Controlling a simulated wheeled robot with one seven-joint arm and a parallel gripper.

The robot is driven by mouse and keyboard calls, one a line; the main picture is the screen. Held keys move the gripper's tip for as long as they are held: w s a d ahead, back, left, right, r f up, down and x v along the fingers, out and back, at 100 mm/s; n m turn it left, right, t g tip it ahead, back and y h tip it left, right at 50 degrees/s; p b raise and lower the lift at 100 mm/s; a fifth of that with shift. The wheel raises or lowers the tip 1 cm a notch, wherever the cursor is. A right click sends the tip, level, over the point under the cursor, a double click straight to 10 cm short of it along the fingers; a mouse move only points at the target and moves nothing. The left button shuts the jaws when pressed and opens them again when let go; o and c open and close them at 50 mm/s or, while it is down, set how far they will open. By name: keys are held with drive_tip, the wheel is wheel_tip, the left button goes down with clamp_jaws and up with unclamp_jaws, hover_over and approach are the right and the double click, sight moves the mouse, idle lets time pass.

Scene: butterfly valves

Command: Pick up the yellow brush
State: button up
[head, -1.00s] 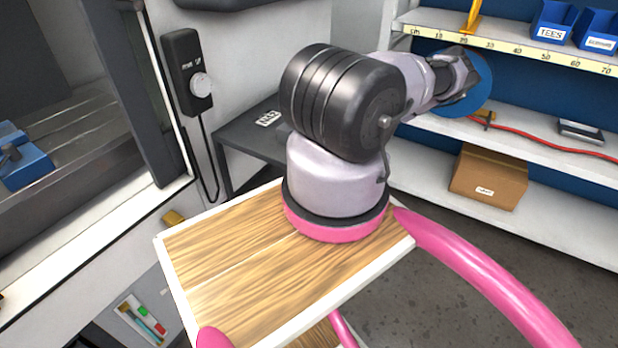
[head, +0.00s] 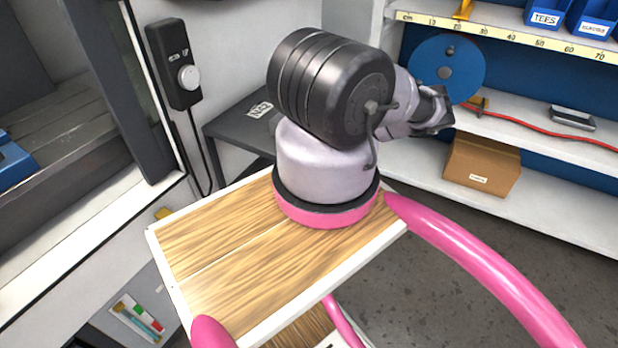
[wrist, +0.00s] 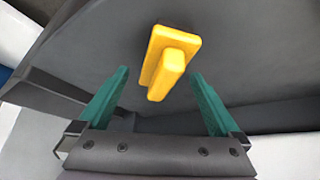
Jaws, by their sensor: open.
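In the wrist view a yellow piece (wrist: 163,62), a flat plate with a raised bar, shows against a dark grey surface. It looks like the yellow brush, but no bristles show. My gripper (wrist: 159,75) is open, with one green finger to each side of the yellow piece in the picture and nothing held. The piece appears beyond the fingertips; the exact gap is hard to tell. In the head view my gripper (head: 440,118) is at the end of my arm, in front of the shelving, and its fingers are not clear. I cannot make out the brush near it there.
Shelving (head: 560,160) on the right holds blue bins (head: 545,15), a cardboard box (head: 482,165) and a red cable (head: 540,130). A blue disc (head: 447,68) is close behind my gripper. A dark side table (head: 250,130) stands by the wall. Open floor lies at lower right.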

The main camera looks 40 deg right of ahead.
drive_tip(key=shift+f, duration=0.1)
clamp_jaws()
idle(0.4)
drive_tip(key=shift+r, duration=0.95)
wheel_tip(320, 180, up, 2)
drive_tip(key=s+a, duration=0.1)
drive_tip(key=s, duration=0.7)
drive_tip(key=s+a, duration=0.2)
drive_tip(key=s, duration=0.7)
drive_tip(key=shift+s+a+f, duration=0.2)
drive_tip(key=shift+s+a, duration=0.05)
drive_tip(key=shift+s, duration=0.05)
